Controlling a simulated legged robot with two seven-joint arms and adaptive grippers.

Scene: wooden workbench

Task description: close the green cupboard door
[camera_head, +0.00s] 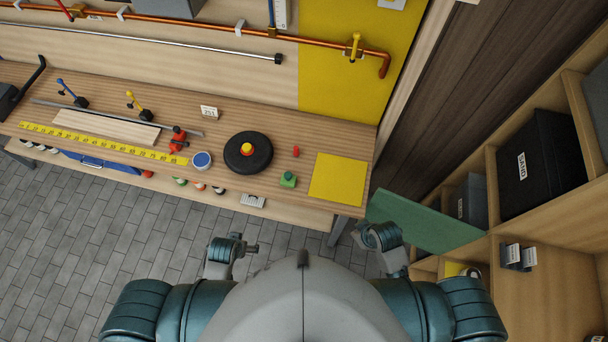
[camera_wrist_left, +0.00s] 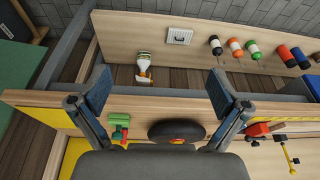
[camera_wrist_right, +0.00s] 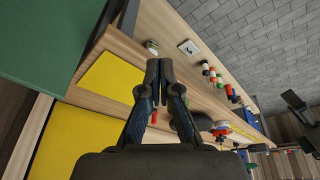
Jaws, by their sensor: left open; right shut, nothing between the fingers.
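The green cupboard door (camera_head: 425,222) stands open at the shelf unit on the right, sticking out to the left towards the bench. It fills the upper left of the right wrist view (camera_wrist_right: 45,40), and a green surface, probably the same door, shows at the left edge of the left wrist view (camera_wrist_left: 10,65). My right gripper (camera_head: 364,234) is just left of the door's free end; its fingers are shut and empty (camera_wrist_right: 158,68). I cannot tell whether it touches the door. My left gripper (camera_head: 254,247) is open and empty in front of the bench (camera_wrist_left: 160,80).
The wooden shelf unit (camera_head: 560,215) holds a black sand bin (camera_head: 542,165) and a grey bin (camera_head: 472,200). The workbench (camera_head: 330,133) carries a yellow sheet (camera_head: 338,180), a green block (camera_head: 288,179) and a black disc (camera_head: 235,160). The tiled floor (camera_head: 90,240) is clear at left.

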